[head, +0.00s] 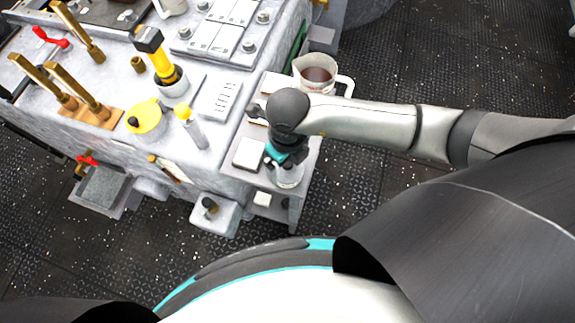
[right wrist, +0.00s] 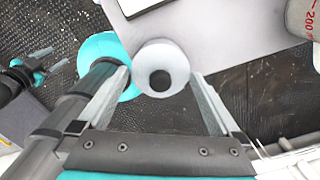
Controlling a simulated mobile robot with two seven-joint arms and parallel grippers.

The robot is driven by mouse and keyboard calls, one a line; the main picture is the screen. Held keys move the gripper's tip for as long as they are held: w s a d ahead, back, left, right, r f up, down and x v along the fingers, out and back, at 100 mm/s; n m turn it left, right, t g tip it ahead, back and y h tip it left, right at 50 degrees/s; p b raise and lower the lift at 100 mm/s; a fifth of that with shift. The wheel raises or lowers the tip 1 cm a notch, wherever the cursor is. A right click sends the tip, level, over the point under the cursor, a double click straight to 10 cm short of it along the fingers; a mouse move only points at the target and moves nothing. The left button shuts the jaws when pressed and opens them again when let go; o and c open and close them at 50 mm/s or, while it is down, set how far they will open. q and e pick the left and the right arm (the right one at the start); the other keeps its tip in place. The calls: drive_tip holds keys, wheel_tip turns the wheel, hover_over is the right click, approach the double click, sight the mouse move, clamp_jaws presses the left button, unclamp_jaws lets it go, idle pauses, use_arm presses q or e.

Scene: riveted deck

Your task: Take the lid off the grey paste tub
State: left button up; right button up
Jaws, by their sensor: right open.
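The grey paste tub (head: 290,179) stands near the front end of the side shelf, partly hidden under my right gripper (head: 283,165). My right gripper (right wrist: 162,95) is open, one finger on each side of the lid, with gaps visible. I cannot tell how high the fingertips are against the lid. The tub's body is mostly hidden in that view. My left gripper (right wrist: 48,62) appears small at the left of the right wrist view, its fingers apart and empty, over the floor.
A pale square plate (head: 249,153) lies left of the tub. The grey stone-like bench (head: 215,170) carries a yellow lidded pot (head: 146,117), levers and tools. The floor on the right is clear.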

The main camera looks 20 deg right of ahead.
drive_tip(key=shift+f, duration=0.1)
drive_tip(key=c, duration=1)
